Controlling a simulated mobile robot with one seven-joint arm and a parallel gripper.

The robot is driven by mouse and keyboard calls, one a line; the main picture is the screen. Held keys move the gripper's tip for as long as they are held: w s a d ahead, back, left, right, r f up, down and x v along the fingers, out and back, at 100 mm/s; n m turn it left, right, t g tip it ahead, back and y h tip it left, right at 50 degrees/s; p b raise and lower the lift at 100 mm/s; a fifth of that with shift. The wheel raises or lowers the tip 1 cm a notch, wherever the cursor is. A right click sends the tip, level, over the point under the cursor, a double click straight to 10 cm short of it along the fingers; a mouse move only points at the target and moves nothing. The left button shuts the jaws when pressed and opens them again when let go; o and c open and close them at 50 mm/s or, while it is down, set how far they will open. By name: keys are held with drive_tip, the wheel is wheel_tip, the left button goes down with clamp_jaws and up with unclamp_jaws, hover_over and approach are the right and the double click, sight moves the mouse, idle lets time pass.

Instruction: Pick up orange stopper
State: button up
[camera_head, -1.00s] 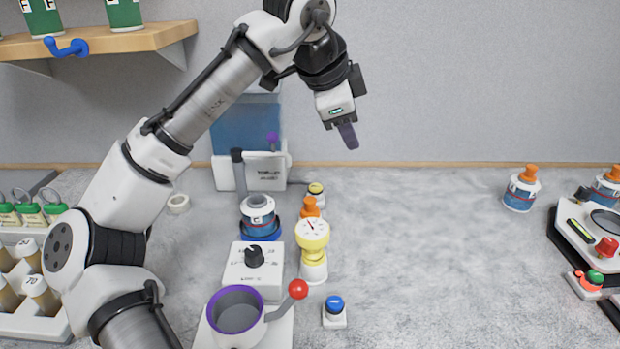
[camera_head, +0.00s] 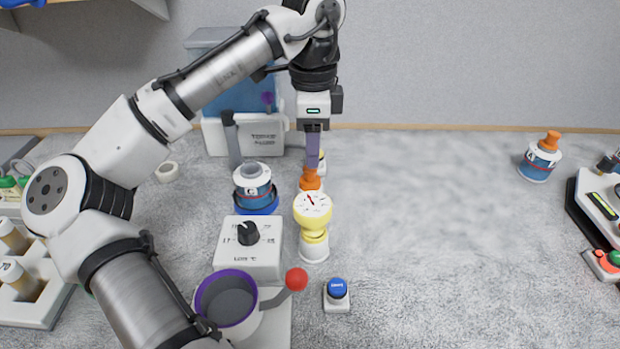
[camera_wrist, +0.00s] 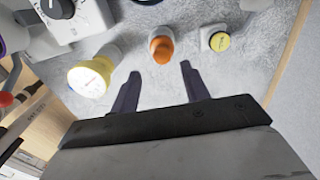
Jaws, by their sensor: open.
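The orange stopper (camera_head: 310,180) stands on the counter behind the yellow gauge in the head view, with its top partly covered by my gripper. In the wrist view the orange stopper (camera_wrist: 161,49) stands beyond my fingertips, roughly centred between them. My gripper (camera_head: 312,160) points down close above the stopper in the head view. In the wrist view my gripper (camera_wrist: 160,72) is open and empty, with its two dark fingers apart. I cannot tell from the head view whether the fingertips touch the stopper.
A yellow-topped gauge (camera_head: 313,210) stands just in front of the stopper. A labelled bottle (camera_head: 253,185) stands to its left. A yellow button (camera_wrist: 219,41) is close by in the wrist view. Another orange-capped bottle (camera_head: 540,160) stands far right. The counter between is clear.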

sight(310, 180)
drive_tip(key=f, duration=0.5)
drive_tip(key=shift+w+a+f+p, duration=0.1)
drive_tip(key=shift+w+a+p, duration=0.1)
drive_tip(key=shift+p, duration=0.2)
clamp_jaws()
